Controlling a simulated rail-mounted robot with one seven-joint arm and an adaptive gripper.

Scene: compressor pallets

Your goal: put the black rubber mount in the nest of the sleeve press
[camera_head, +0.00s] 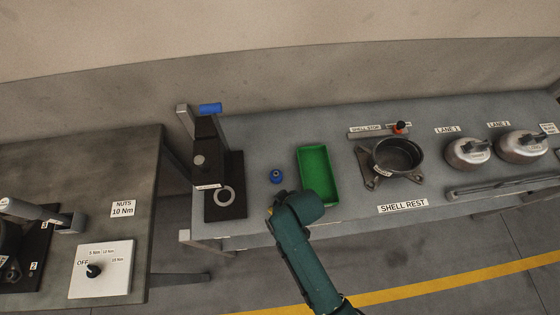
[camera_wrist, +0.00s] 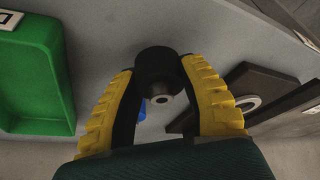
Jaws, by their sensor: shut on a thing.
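The black rubber mount (camera_wrist: 157,66) is a dark cylinder with a metal bore at its centre. My gripper (camera_wrist: 159,72) is shut on it, with a yellow ribbed finger on each side. In the head view my gripper and the mount are hidden behind my green arm. The sleeve press (camera_head: 211,143), dark with a blue handle, stands at the left end of the grey bench. Its nest (camera_head: 224,196) is a pale ring on the dark base and looks empty. The nest also shows in the wrist view (camera_wrist: 246,103), right of the mount and apart from it.
A green tray (camera_head: 334,177) stands right of the press, with a small blue part (camera_head: 276,177) between them. The shell rest (camera_head: 397,157) and two compressor shells (camera_head: 467,153) are farther right. A separate table (camera_head: 82,170) is at left, across a gap.

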